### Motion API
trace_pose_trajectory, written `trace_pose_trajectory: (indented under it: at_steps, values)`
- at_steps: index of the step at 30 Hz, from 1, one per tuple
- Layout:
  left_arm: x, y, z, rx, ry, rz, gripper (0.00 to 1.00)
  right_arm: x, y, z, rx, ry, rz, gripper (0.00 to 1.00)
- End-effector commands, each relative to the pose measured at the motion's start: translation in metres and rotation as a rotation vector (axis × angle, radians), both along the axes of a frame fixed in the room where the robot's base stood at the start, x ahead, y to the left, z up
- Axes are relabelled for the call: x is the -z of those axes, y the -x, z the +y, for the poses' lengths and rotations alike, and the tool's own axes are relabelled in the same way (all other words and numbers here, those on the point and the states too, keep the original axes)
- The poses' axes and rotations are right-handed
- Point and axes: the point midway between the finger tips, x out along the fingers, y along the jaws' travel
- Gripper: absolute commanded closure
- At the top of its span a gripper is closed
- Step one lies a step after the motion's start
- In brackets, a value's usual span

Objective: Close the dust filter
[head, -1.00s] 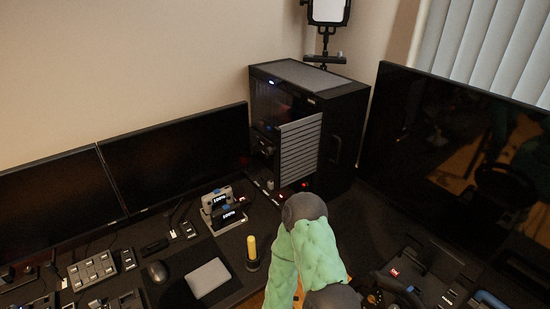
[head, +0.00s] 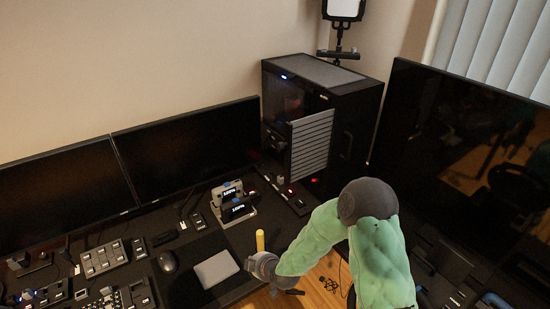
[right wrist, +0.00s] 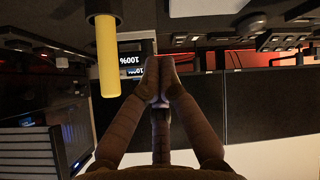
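The dust filter (head: 312,145) is a grey slatted panel at the front of the black PC case (head: 345,120). It stands swung out from the case at an angle, so it is open. It also shows upside down at the lower left of the right wrist view (right wrist: 25,150). My right arm reaches in from the lower right, low over the desk and well short of the filter. My right gripper (right wrist: 160,68) has its fingertips together, with nothing seen between them. In the head view its fingers are not clear. My left gripper is not in view.
A yellow-handled lever (head: 260,240) stands close to my right wrist. Two monitors (head: 190,155) stand left, a large screen (head: 460,160) right.

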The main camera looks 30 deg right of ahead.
Motion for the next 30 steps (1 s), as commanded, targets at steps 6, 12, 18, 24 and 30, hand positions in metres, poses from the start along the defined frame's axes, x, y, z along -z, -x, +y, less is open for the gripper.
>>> trace_pose_trajectory:
  at_steps: [6, 12, 18, 24, 30]
  values:
    - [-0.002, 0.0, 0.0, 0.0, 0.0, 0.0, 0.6, -0.099, -0.048, -0.048, -0.101, 0.337, -0.29, 1.0]
    - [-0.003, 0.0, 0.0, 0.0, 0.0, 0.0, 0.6, -0.192, -0.068, -0.086, -0.144, 0.686, -0.498, 1.0]
    - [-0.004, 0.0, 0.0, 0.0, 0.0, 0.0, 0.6, -0.26, -0.07, -0.111, -0.144, 0.957, -0.614, 1.0]
    - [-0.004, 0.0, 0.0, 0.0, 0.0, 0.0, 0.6, -0.282, -0.07, -0.119, -0.14, 1.057, -0.644, 1.0]
    - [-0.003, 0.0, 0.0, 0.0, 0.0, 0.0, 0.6, -0.282, -0.088, -0.121, -0.142, 1.058, -0.644, 1.0]
